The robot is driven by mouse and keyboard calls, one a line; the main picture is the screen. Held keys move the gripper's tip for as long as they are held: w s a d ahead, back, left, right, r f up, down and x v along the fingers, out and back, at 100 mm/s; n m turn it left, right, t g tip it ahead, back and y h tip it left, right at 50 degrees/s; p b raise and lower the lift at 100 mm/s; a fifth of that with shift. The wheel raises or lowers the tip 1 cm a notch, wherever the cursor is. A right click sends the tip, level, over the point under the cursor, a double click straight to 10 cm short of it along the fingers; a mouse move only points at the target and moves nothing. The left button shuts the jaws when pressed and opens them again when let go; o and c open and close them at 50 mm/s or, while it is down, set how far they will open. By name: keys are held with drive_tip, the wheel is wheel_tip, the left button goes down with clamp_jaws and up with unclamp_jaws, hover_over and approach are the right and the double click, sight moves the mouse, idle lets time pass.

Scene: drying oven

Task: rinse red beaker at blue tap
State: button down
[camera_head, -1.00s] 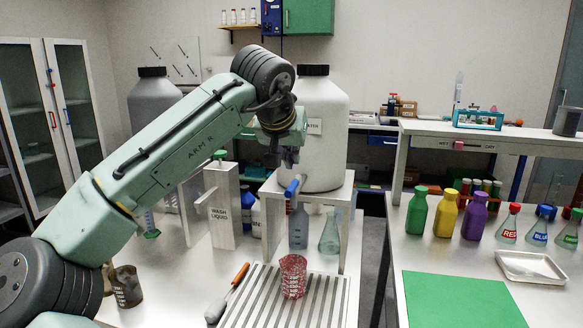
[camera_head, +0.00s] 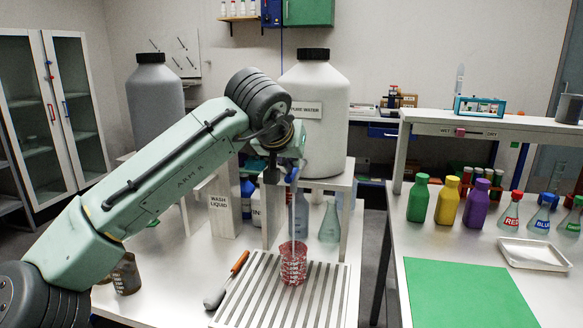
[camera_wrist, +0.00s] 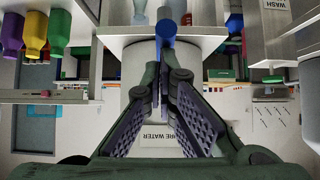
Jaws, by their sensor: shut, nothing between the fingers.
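The red beaker (camera_head: 293,265) stands upright on the slatted drain rack, below the blue tap (camera_head: 292,176). A thin pale vertical streak, like running water, reaches from the tap down to the beaker. The tap belongs to the large white "PURE WATER" container (camera_head: 318,90). My gripper (camera_head: 284,166) is at the tap, above the beaker, and partly hides it. In the wrist view, my closed gripper (camera_wrist: 164,62) has its fingertips at the blue tap (camera_wrist: 166,28), with nothing held between them. Whether they touch the tap is unclear.
The drain rack (camera_head: 250,308) has a brush with an orange handle (camera_head: 240,262) at its left. A "WASH LIQUID" stand (camera_head: 220,208) and a grey container (camera_head: 156,95) are on the left. Glassware (camera_head: 330,222) stands behind the beaker. Coloured bottles (camera_head: 447,200) and a green mat (camera_head: 465,295) occupy the right table.

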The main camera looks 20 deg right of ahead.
wheel_tip(320, 180, down, 2)
drive_tip(key=t+b, duration=0.1)
drive_tip(key=b, duration=0.1)
drive_tip(key=shift+s+a+h+b, duration=0.1)
drive_tip(key=shift+s+h+b, duration=0.05)
drive_tip(key=shift+h+b, duration=0.15)
drive_tip(key=shift+r, duration=0.45)
idle(1.2)
drive_tip(key=shift+r+p, duration=0.8)
drive_tip(key=shift+p, duration=0.1)
